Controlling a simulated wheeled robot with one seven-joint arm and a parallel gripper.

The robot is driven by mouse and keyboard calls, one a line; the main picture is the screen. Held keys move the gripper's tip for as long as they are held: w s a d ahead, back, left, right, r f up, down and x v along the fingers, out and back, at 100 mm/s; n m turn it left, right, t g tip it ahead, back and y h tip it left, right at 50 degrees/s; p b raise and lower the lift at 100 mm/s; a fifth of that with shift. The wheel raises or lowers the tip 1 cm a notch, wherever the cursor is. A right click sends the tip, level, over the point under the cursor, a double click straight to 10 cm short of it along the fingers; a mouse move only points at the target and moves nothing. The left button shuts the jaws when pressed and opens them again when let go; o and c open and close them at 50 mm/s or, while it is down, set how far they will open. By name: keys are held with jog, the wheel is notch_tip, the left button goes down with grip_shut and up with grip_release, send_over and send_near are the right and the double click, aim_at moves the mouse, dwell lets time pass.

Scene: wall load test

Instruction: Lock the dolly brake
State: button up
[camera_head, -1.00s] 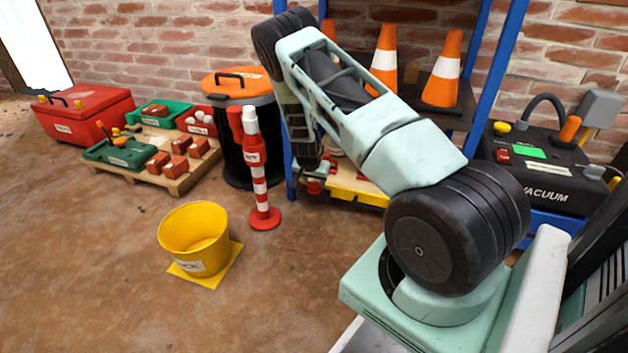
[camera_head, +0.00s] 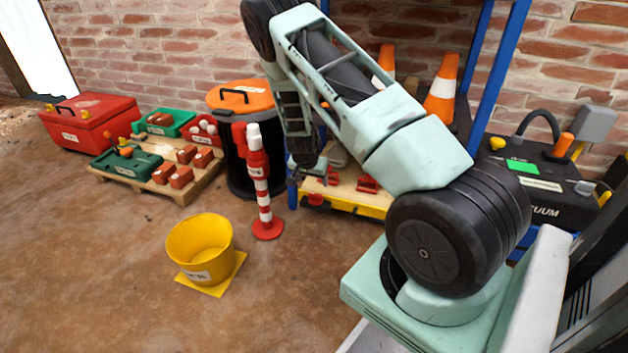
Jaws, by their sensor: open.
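A low dolly with a wooden top and yellow front edge (camera_head: 357,208) sits at the foot of the blue rack. Red parts (camera_head: 367,184) lie or are mounted on its top. A red piece (camera_head: 316,200) is at its left front corner; I cannot tell whether this is the brake. My gripper (camera_head: 305,178) hangs downward at the dolly's left end, close to the blue post. It is open, seen small and partly against my arm. Whether it touches anything is unclear. My arm hides part of the rack and the dolly's right end.
A red-and-white post (camera_head: 263,200) and black bin with orange lid (camera_head: 240,96) stand left of the dolly. A yellow bucket (camera_head: 200,250) is on open floor. A loaded pallet (camera_head: 150,184) is farther left. A vacuum unit (camera_head: 540,185) is at right.

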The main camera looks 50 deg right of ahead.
jog(key=p+v, duration=0.3)
jog(key=v, duration=0.4)
jog(key=shift+r, duration=0.15)
jog(key=shift+a, duration=0.1)
jog(key=s+a+r+n+y+p, duration=0.1)
jog(key=a+r+n+y, duration=0.15)
jog(key=a+r, duration=0.6)
jog(key=s+a+r+n+y+p, duration=0.15)
jog(key=a+r+n, duration=0.25)
jog(key=a, duration=0.9)
jog(key=s+a+r+n+y+p, duration=0.1)
jog(key=s+a+r+n+y, duration=0.15)
jog(key=a+r, duration=0.6)
jog(key=s+a+r+n+g+p, duration=0.1)
jog(key=s+a+r+n, duration=0.2)
jog(key=s+a, duration=0.25)
jog(key=s+a+r+n+p, duration=0.1)
jog(key=s+a+r+n, duration=0.2)
jog(key=s+a, duration=0.25)
jog(key=s+a+r+n+h+p, duration=0.2)
jog(key=s+r+n, duration=0.4)
jog(key=s, duration=0.6)
notch_tip(320, 180, up, 37)
jog(key=p, duration=3.7)
jog(key=shift+g, duration=0.4)
